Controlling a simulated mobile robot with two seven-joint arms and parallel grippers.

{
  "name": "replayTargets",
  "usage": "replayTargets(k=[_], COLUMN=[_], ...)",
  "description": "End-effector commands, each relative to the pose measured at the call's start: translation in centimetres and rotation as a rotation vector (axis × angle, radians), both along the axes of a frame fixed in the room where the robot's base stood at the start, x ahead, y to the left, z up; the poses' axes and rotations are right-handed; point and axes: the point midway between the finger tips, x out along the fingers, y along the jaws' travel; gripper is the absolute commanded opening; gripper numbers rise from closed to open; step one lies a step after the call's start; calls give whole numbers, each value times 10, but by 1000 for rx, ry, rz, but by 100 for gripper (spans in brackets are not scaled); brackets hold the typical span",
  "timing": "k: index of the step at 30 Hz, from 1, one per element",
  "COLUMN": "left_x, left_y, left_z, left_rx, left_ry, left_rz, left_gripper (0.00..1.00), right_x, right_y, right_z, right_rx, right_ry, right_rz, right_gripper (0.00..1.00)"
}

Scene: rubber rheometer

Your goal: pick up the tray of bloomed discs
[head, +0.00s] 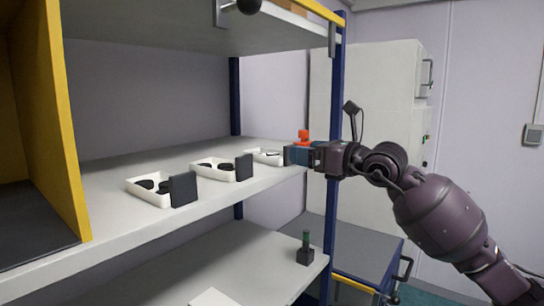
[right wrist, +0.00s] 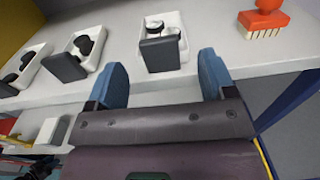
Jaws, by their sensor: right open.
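Three white trays stand in a row on the shelf, each with an upright black plate at its front. The farthest tray (head: 262,151) is at the right end; in the right wrist view this tray (right wrist: 183,47) holds pale, whitish discs, with its black plate (right wrist: 160,54) facing me. The middle tray (head: 222,174) and the near tray (head: 150,193) hold black discs. My right gripper (head: 290,155) is open at the shelf's front edge. In the right wrist view its blue fingers (right wrist: 163,62) are spread in front of the pale-disc tray, apart from it. My left gripper is out of view.
An orange brush (right wrist: 264,20) lies right of the pale-disc tray. A blue shelf post (head: 336,120) stands close by my right gripper. An upper shelf (head: 180,30) hangs above. The lower shelf holds a small green-topped item (head: 305,250).

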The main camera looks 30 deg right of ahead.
Motion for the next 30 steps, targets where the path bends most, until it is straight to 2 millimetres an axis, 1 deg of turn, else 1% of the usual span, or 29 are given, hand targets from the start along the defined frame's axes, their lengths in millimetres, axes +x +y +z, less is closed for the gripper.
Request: replayTargets(k=[1, 4, 9, 13, 19, 20, 30], left_x=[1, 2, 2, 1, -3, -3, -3], left_y=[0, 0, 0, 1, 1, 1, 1], left_z=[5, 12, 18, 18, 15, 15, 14], left_rx=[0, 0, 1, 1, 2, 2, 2], left_ry=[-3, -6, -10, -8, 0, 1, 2], left_rz=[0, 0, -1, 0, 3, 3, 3], left_gripper=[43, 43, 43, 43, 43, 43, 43], right_x=[5, 18, 37, 42, 42, 42, 42], right_y=[3, 8, 14, 17, 17, 17, 16], right_z=[5, 10, 8, 7, 6, 6, 6], right_rx=[1, 1, 3, 1, 1, 1, 0], right_ry=[-4, -3, -1, -1, 0, 0, 0], right_rz=[1, 1, 1, 1, 1, 1, 1], right_gripper=[77, 77, 77, 77, 77, 74, 21])
